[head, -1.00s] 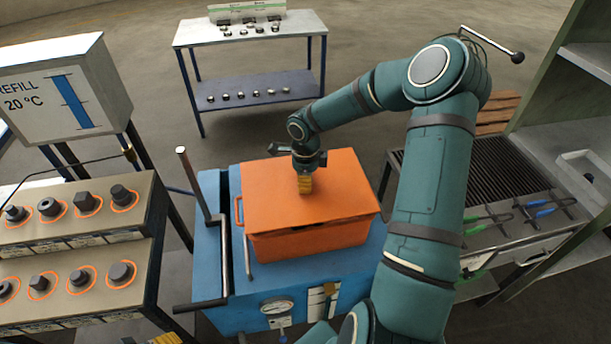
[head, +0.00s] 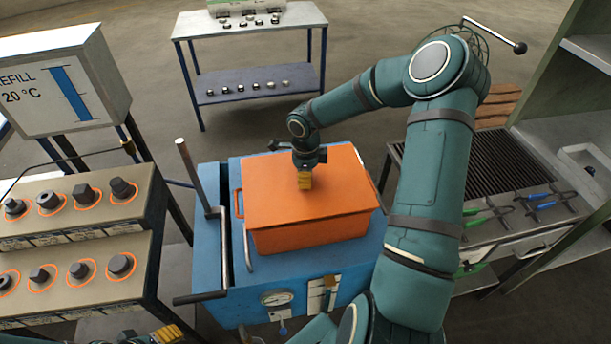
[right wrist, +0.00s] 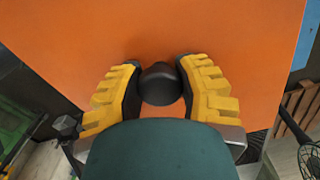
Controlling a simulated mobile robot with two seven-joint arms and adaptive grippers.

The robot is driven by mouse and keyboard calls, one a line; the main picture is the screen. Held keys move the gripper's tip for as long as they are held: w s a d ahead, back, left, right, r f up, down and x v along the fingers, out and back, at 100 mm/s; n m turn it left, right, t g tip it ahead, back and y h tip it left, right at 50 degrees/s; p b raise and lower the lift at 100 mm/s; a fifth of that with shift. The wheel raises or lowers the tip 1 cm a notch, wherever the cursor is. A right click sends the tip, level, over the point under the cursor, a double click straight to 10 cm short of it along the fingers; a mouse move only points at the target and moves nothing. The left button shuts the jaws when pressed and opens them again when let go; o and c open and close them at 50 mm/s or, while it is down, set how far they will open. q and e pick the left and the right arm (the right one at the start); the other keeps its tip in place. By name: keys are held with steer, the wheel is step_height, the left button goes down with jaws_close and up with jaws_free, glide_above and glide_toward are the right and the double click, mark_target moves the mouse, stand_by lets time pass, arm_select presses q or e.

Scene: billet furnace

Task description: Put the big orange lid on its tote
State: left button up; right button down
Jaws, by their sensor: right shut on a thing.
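The big orange lid (head: 268,200) lies over the top of the orange tote (head: 312,235), which stands on a blue bench. Its edges look level with the tote's rim, and I see no clear gap at the front. My right gripper (head: 304,181) is above the middle of the lid, pointing down. In the right wrist view its yellow fingers (right wrist: 159,88) are shut on the lid's dark round knob (right wrist: 161,76). The tote's far side is hidden under the lid. Only a bit of my left gripper (head: 166,335) shows at the bottom left edge; its jaws are unclear.
The blue bench (head: 350,262) has an upright metal handle (head: 192,175) left of the tote and a gauge in front. A rack with dark knobs (head: 75,235) stands left. A grill with tongs (head: 515,205) stands right. A table (head: 250,30) is behind.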

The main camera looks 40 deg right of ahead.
steer(key=shift+f+b, duration=0.75)
steer(key=shift+b, duration=0.3)
stand_by(0.9)
steer(key=c, duration=0.5)
jaws_free()
steer(key=shift+c, duration=0.2)
steer(key=shift+r, duration=0.15)
step_height(320, 180, up, 12)
steer(key=shift+f, duration=0.1)
